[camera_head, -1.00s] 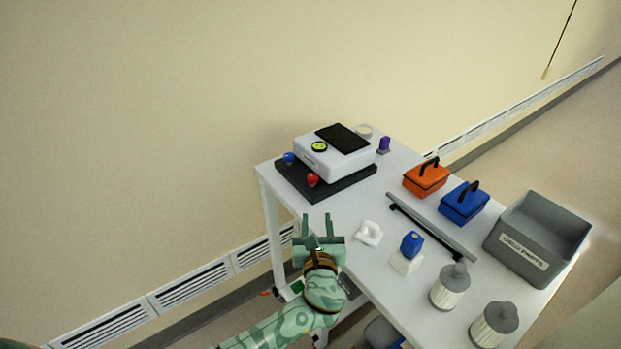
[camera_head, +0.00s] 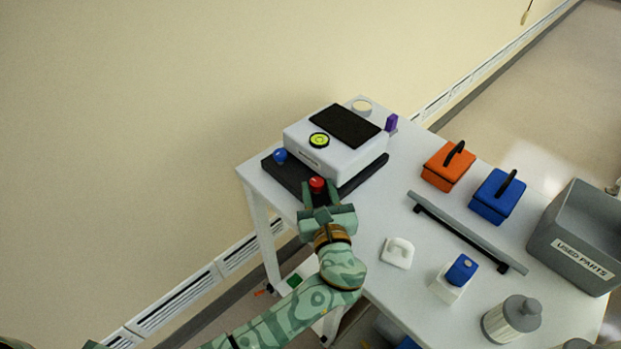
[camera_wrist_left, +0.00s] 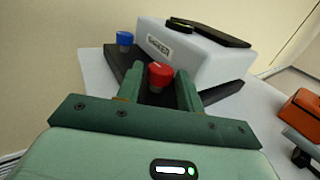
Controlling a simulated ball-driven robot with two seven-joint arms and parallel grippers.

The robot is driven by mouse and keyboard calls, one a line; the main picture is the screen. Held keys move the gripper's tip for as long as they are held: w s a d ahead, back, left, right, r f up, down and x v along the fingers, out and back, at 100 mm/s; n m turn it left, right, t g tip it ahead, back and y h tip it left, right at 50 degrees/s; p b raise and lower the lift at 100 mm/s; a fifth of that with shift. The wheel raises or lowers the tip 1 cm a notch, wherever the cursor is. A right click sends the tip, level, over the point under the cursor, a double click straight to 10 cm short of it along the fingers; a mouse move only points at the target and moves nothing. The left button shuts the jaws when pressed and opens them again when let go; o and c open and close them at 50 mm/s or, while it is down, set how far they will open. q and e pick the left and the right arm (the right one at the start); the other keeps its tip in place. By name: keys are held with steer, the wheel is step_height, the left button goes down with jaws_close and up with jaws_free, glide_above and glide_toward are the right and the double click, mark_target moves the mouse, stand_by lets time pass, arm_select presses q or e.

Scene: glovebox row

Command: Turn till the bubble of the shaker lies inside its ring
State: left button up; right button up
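The shaker (camera_head: 330,142) is a white box with a black top pad, standing on a dark base plate (camera_head: 357,180). A round yellow-green bubble level (camera_head: 319,140) sits on its top; where the bubble lies in the ring is too small to tell. A blue knob (camera_head: 280,156) and a red knob (camera_head: 317,184) stand at the base plate's near corners. My left gripper (camera_head: 320,191) is open, its fingers on either side of the red knob. In the left wrist view the red knob (camera_wrist_left: 160,75) shows between the fingers, with no clear contact. My right gripper is out of view.
On the white table (camera_head: 377,222) are an orange box (camera_head: 447,168), a blue box (camera_head: 495,196), a grey bar (camera_head: 465,235), a white holder (camera_head: 397,253) and a blue-capped block (camera_head: 459,270). A grey used parts bin (camera_head: 582,238) stands right. A purple piece (camera_head: 391,123) is behind.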

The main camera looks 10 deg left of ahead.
arm_select(q)
steer(key=shift+c, duration=0.9)
steer(key=c, duration=0.5)
steer(key=shift+r, duration=0.1)
